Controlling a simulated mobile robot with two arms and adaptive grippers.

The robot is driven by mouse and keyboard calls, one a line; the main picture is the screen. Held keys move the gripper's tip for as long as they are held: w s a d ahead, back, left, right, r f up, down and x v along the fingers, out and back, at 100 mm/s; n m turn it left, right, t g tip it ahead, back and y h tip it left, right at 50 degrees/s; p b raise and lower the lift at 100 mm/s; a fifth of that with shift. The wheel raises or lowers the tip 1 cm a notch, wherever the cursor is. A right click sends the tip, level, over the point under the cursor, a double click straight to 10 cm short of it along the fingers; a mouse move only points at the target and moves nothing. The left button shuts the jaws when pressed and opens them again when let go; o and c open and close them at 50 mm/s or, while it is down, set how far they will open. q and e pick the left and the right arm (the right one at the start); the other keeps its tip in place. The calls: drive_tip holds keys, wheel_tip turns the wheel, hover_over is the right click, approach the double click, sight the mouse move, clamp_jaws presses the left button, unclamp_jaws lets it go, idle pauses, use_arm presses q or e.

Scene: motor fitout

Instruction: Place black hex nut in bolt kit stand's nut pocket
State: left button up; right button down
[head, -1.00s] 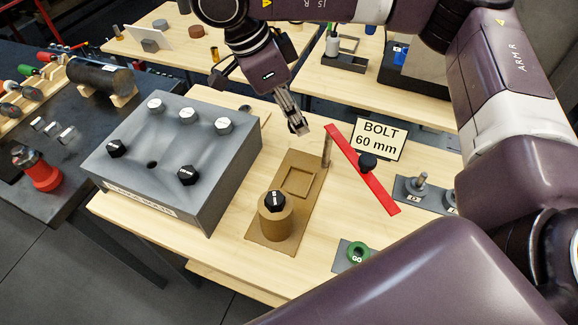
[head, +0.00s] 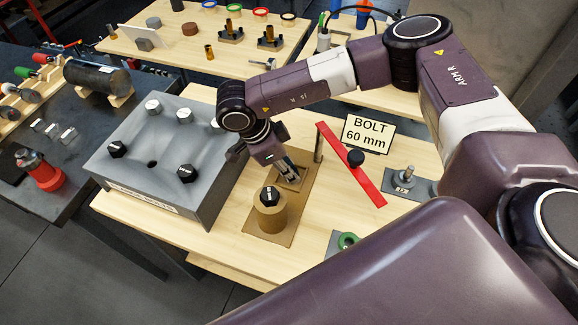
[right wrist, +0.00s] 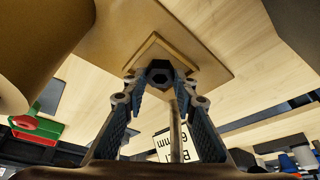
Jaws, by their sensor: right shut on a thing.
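The bolt kit stand (head: 262,228) is a tan plate with a round tan post holding a black-headed bolt (head: 268,197), a raised square nut pocket (head: 299,177) and a thin upright rod (head: 319,144). My right gripper (head: 291,172) points down at the pocket. In the right wrist view its fingers are shut on the black hex nut (right wrist: 159,75), which shows in front of the square pocket (right wrist: 204,67). I cannot tell whether the nut touches the pocket. In the head view the nut is not clearly visible. My left gripper is not in view.
A grey bolt block (head: 150,165) stands close left of the stand. A red bar with a black knob (head: 365,185) and a "BOLT 60 mm" sign (head: 368,134) are to the right.

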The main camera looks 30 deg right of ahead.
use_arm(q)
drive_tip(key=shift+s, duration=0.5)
use_arm(e)
drive_tip(key=shift+f, duration=0.2)
drive_tip(key=c, duration=1.8)
unclamp_jaws()
drive_tip(key=shift+c, duration=0.2)
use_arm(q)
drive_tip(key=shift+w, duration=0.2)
use_arm(e)
drive_tip(key=shift+r, duration=0.15)
use_arm(q)
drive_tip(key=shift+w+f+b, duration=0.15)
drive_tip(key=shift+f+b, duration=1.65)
drive_tip(key=shift+b, duration=0.05)
use_arm(e)
drive_tip(key=v, duration=1.1)
drive_tip(key=shift+a+r, duration=0.2)
drive_tip(key=shift+r, duration=0.15)
drive_tip(key=shift+w, duration=0.1)
